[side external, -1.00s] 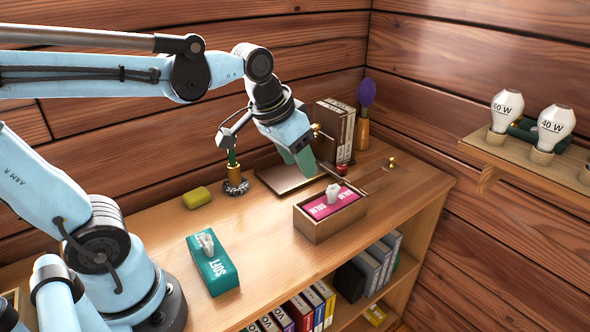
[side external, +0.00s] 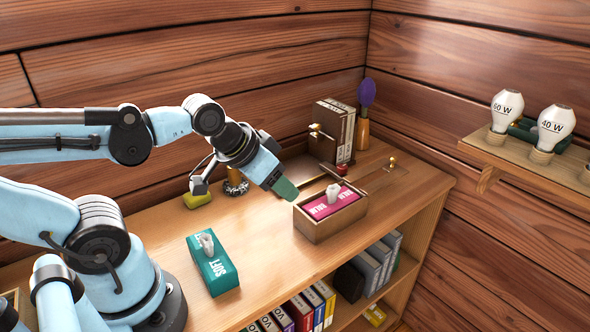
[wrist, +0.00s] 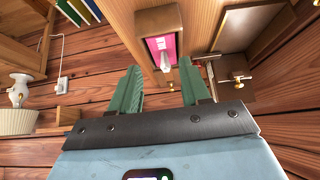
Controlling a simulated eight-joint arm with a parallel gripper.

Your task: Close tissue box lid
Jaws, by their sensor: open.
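An open wooden tissue box (side external: 334,222) stands on the bench, with a pink tissue pack (side external: 345,203) and a white tissue on top. It also shows in the wrist view (wrist: 142,24). Its top is uncovered. A flat brown panel with a gold knob (side external: 391,160) lies behind and right of it. A second brown panel (side external: 298,170), also with a knob, is behind left; I cannot tell which is the lid. My gripper (side external: 287,189) is left of the box, apart from it. In the wrist view (wrist: 160,85) its green fingers are apart and empty.
A teal tissue pack (side external: 213,265) lies at the front left. The bench between the teal pack and box is clear.

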